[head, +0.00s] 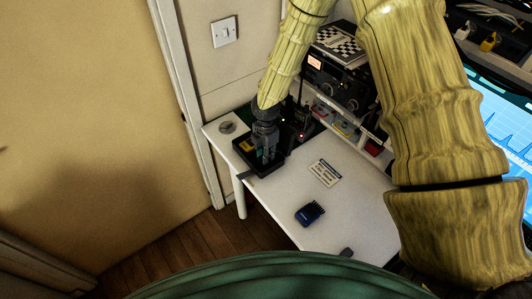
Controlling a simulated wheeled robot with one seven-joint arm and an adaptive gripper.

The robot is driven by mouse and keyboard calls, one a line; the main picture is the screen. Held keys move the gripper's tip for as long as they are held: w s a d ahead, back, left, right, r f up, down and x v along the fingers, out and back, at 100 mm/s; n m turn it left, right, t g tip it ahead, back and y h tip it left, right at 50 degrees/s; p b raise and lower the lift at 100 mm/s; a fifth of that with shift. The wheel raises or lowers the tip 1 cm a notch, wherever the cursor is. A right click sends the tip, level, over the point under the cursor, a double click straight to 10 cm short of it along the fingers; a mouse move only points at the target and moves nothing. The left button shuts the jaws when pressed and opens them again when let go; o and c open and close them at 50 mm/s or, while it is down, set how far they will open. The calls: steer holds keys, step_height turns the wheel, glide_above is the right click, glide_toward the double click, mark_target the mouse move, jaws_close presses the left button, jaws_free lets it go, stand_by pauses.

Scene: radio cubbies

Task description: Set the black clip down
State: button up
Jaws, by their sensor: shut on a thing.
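My gripper (266,157) points down over a black tray (271,168) at the left end of the white desk. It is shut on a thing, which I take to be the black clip. The clip is too small and dark to make out between the fingers against the tray. I cannot tell whether it touches the tray floor. A yellow item (246,146) shows in the tray, just left of the fingers.
A grey round item (227,128) lies left of the tray. A printed card (324,173), a blue device (309,213) and a small dark item (346,253) lie on the white desk (285,194). Radio cubbies (338,80) stand behind. The desk between card and tray is clear.

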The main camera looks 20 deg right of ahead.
steer(key=shift+s+f, duration=0.2)
steer(key=shift+f, duration=0.05)
steer(key=o, duration=0.9)
steer(key=shift+f, duration=0.1)
steer(key=shift+s, duration=0.15)
steer(key=shift+r, duration=0.6)
step_height(320, 180, up, 12)
steer(key=b, duration=0.1)
steer(key=shift+w+b, duration=0.3)
steer(key=shift+b, duration=0.1)
steer(key=shift+r, duration=0.1)
